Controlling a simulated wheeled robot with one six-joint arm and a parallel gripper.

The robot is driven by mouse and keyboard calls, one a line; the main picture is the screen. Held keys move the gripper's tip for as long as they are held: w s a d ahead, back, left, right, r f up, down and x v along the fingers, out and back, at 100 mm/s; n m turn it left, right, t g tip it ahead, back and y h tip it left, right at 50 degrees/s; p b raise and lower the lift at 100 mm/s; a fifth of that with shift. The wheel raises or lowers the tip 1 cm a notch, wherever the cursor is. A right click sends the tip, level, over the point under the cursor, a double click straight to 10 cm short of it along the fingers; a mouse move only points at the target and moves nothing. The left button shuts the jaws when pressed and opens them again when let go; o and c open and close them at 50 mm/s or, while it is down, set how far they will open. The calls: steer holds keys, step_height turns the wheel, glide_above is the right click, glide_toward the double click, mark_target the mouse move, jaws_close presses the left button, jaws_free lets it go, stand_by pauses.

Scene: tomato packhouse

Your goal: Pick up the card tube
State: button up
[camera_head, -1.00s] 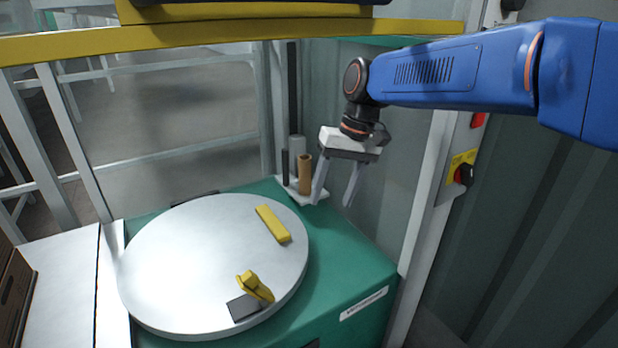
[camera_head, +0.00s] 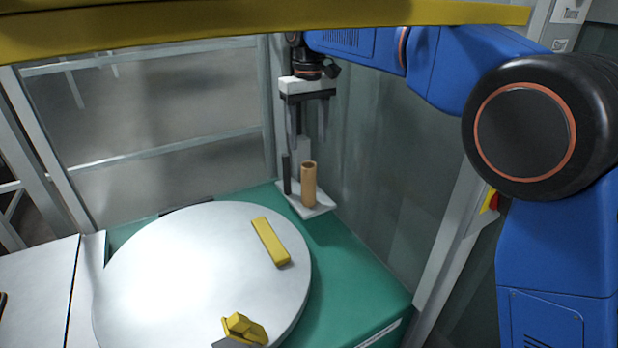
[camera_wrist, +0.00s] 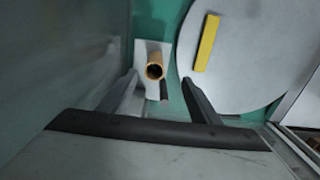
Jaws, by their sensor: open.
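The card tube (camera_head: 309,184) is a brown, hollow cylinder standing upright on a small white plate (camera_head: 318,209) at the back corner of the green cabinet top. In the wrist view the tube (camera_wrist: 154,70) shows its open end, beyond the fingertips and roughly midway between them. My gripper (camera_head: 309,143) is open and empty, pointing down, and hangs above the tube without touching it. It also shows in the wrist view (camera_wrist: 159,78), one finger on each side.
A large round grey disc (camera_head: 190,280) carries a yellow bar (camera_head: 270,241) and a yellow clamp-like piece (camera_head: 243,328). Wall panels stand close behind and right.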

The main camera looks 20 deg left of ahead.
glide_toward(309, 184)
steer(key=f, duration=0.4)
steer(key=w+f, duration=0.1)
steer(key=f, duration=0.1)
steer(key=shift+w+a, duration=0.1)
steer(key=shift+a, duration=0.15)
steer(key=shift+w+a+f, duration=0.1)
steer(key=shift+w+f, duration=0.1)
steer(key=shift+f, duration=1.2)
steer(key=shift+w+a+f, duration=0.1)
steer(key=shift+w+f, duration=0.05)
steer(key=shift+f, duration=1.25)
steer(key=c, duration=1)
